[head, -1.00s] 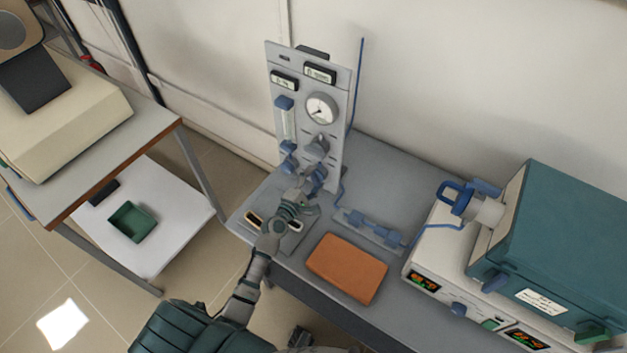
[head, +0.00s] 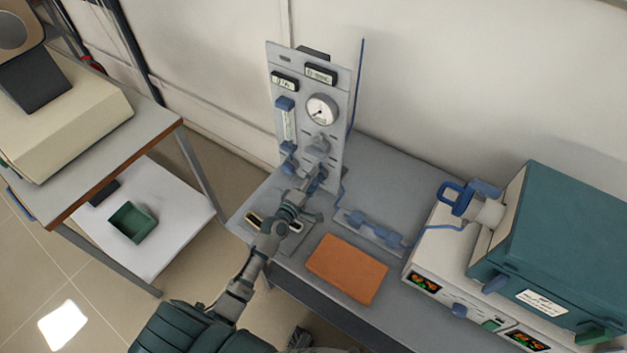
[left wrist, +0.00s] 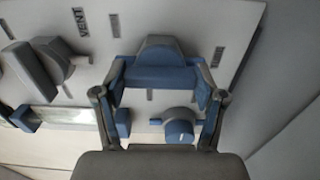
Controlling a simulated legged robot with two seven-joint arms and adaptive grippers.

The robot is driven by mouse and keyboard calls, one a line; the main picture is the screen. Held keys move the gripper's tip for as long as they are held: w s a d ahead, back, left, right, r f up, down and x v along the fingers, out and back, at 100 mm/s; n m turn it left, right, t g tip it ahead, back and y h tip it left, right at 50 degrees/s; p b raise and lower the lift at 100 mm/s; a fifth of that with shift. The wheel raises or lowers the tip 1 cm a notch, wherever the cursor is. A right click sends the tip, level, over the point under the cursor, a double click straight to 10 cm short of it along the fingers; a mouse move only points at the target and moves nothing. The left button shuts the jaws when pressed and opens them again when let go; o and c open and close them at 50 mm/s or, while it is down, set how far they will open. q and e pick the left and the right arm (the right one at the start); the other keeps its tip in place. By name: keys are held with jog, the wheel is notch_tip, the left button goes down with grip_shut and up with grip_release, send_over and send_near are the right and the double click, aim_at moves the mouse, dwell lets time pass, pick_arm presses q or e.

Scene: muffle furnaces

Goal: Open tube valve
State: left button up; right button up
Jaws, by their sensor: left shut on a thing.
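The upright grey valve panel (head: 335,165) stands at the back of the bench. My left gripper (head: 312,186) is at its lower part. In the left wrist view my left gripper (left wrist: 165,90) has its blue-padded fingers on either side of a blue-and-grey valve knob (left wrist: 160,72) and is shut on it. The knob's bar lies across from finger to finger. A small round blue knob (left wrist: 179,130) sits below it, apart. A grey knob (left wrist: 35,72) beside the VENT label is at the left. The labels near the held knob are too small to read. My right gripper is not in view.
A round gauge (head: 321,109) and a grey knob (head: 317,146) are above my gripper. An orange block (head: 346,268) and blue fittings (head: 372,228) lie on the bench (head: 385,165). A teal furnace (head: 560,240) fills the right. A thin blue tube (head: 357,85) rises beside the panel.

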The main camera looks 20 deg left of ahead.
pick_arm(q)
jog(key=shift+s+d+f, duration=0.1)
jog(key=shift+d+f, duration=0.05)
jog(key=shift+f, duration=0.25)
jog(key=o, duration=1.1)
jog(key=shift+o, duration=0.2)
jog(key=shift+r, duration=0.1)
jog(key=shift+r, duration=0.1)
jog(key=s+a, duration=0.2)
jog(key=s, duration=0.9)
jog(key=shift+s, duration=0.4)
jog(key=shift+d, duration=0.1)
